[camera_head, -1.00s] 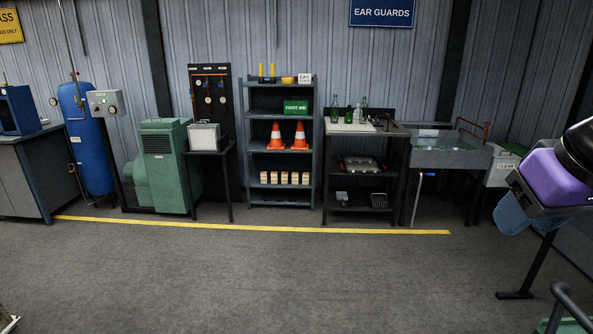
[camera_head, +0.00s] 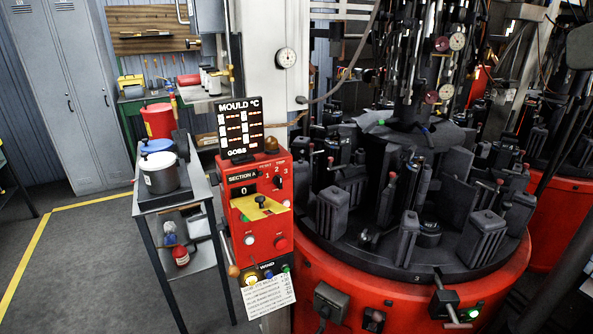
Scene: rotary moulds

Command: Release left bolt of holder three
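In the head view a rotary mould machine with a round red base (camera_head: 385,300) stands at the right. Its dark table (camera_head: 370,258) carries several black moulds, such as the ribbed one at the front right (camera_head: 480,238) and one at the front left (camera_head: 333,215). Upright rods with red tips stand among them, one of them near the middle (camera_head: 392,178). A small white mark, perhaps a number, is on the table's front rim. I cannot tell which mould holder is holder three, nor make out its left bolt. My gripper is not in view.
A red control box (camera_head: 262,215) with buttons and a "MOULD °C" display (camera_head: 239,127) stands left of the machine. A narrow side table (camera_head: 200,190) holds pots. Grey lockers (camera_head: 65,95) stand at the back left. Floor is clear at the lower left (camera_head: 90,270).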

